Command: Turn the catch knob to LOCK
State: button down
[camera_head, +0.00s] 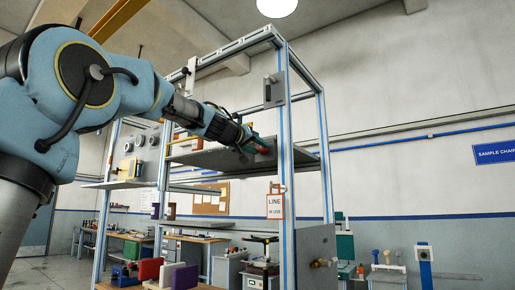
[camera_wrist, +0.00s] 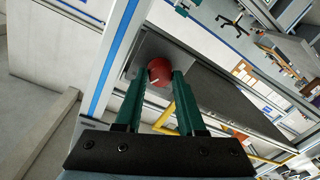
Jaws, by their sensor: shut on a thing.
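The catch knob (camera_wrist: 159,72) is red and round with a pale pointer line, mounted on a grey metal plate (camera_wrist: 141,50) on the frame in the wrist view. My gripper (camera_wrist: 156,83) has two green fingers, one on each side of the knob, shut on it. In the head view my gripper (camera_head: 247,139) reaches the plate (camera_head: 265,145) beside the upright post; the knob is mostly hidden there by the fingers. No LOCK lettering can be read in either view.
An aluminium and blue frame (camera_head: 284,130) stands around the plate. A dark shelf (camera_head: 215,158) lies just below my gripper. A grey box (camera_head: 274,90) sits higher on the post. A sign (camera_head: 275,206) hangs lower. Workbenches stand behind.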

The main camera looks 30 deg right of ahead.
jog(key=n, duration=0.7)
jog(key=shift+w+p, duration=0.1)
jog(key=shift+p, duration=0.25)
jog(key=n+g, duration=0.1)
jog(key=n, duration=0.3)
jog(key=shift+p, duration=0.35)
jog(key=shift+n, duration=1.7)
jog(key=c, duration=0.5)
grip_release()
jog(key=shift+a, duration=0.15)
